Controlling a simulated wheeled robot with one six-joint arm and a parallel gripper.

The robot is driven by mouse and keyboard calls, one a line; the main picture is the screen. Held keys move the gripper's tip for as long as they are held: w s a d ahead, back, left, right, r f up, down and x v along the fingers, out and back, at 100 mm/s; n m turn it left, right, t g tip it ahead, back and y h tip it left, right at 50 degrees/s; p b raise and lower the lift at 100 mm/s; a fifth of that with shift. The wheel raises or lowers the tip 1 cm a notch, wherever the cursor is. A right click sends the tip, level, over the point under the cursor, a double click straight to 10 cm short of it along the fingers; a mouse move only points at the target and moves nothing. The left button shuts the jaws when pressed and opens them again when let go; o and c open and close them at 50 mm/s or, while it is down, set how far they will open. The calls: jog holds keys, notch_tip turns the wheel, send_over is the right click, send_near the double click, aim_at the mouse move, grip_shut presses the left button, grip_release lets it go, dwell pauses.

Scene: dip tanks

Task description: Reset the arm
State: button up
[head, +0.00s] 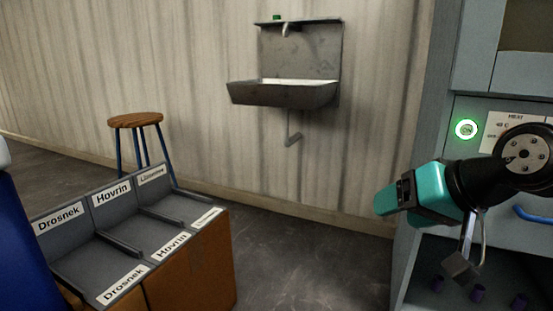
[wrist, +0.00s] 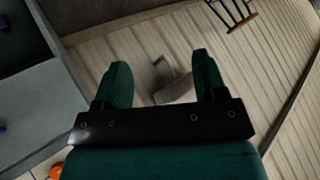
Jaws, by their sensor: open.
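My gripper (head: 385,203) is teal with a black wrist, at the right of the head view, held up in front of the grey cabinet. It points left. In the wrist view its two green fingers (wrist: 160,85) stand wide apart with nothing between them but the distant wall and sink. The gripper is open and touches nothing that I can see. My arm hides part of the cabinet front.
The grey cabinet (head: 467,80) has a lit green button (head: 466,129) and a blue handle (head: 533,213). A sorting bin (head: 190,262) with labelled compartments stands lower left, a stool (head: 136,120) behind it. A sink (head: 283,93) hangs on the wall. The middle floor is clear.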

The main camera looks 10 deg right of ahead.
jog(key=s+a+r+n+g+p, duration=0.1)
jog(key=s+a+n+g+p, duration=0.3)
jog(key=s+a+n+g, duration=0.7)
jog(key=s+d+r+m+t+p, duration=0.1)
jog(key=r+p, duration=1.8)
jog(key=s+r+m+t+p, duration=0.1)
jog(key=s+r+p, duration=0.1)
jog(key=r+p, duration=1.6)
jog(key=shift+d+r+p, duration=0.35)
jog(key=shift+d+p, duration=0.05)
